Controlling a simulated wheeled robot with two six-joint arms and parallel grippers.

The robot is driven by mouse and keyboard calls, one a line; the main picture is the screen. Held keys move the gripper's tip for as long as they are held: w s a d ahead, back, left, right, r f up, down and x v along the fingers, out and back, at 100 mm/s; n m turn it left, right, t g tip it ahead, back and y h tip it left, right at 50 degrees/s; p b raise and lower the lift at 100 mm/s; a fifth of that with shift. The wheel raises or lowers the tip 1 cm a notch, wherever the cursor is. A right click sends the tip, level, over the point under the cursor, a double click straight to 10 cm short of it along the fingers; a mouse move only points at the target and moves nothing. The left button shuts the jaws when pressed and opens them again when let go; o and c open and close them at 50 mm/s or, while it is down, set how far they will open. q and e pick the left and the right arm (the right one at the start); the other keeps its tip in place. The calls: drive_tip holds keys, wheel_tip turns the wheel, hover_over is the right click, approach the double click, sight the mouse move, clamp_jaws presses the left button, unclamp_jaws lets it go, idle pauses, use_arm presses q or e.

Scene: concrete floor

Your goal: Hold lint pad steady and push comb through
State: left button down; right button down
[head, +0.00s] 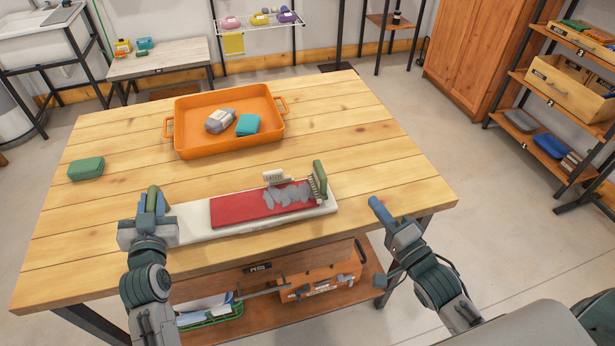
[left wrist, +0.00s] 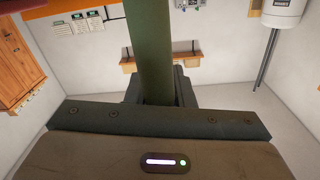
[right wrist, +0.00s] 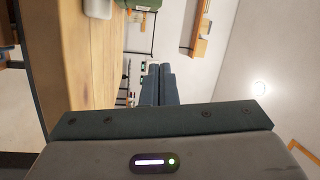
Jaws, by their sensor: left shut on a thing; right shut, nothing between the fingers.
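The lint pad is a red pad (head: 236,210) on a long white board (head: 215,235) near the table's front edge. Grey lint (head: 285,197) covers its right part. The comb (head: 320,180), with a green handle and fine teeth, stands upright at the pad's right end. My left gripper (head: 154,203) is shut on the green handle (head: 153,190) at the board's left end; the handle also shows as a green bar in the left wrist view (left wrist: 152,50). My right gripper (head: 376,205) is shut and empty, right of the board and apart from the comb; its fingers show in the right wrist view (right wrist: 160,85).
A small white label (head: 273,177) stands behind the pad. An orange tray (head: 190,150) holding a grey item (head: 220,120) and a teal block (head: 247,125) lies further back. A green block (head: 86,169) sits at the left. The table's right side is clear.

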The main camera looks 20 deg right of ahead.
sight(320, 179)
drive_tip(key=w+m, duration=0.1)
drive_tip(key=w, duration=0.3)
drive_tip(key=w+a+g, duration=0.1)
drive_tip(key=w, duration=0.3)
drive_tip(key=w+m, duration=0.1)
drive_tip(key=w, duration=0.2)
drive_tip(key=shift+w+a+f+m, duration=0.3)
drive_tip(key=shift+w+f, duration=0.1)
drive_tip(key=a, duration=0.3)
drive_tip(key=shift+s+f, duration=0.1)
drive_tip(key=shift+a, duration=0.45)
drive_tip(key=shift+a, duration=2.4)
drive_tip(key=shift+d, duration=0.1)
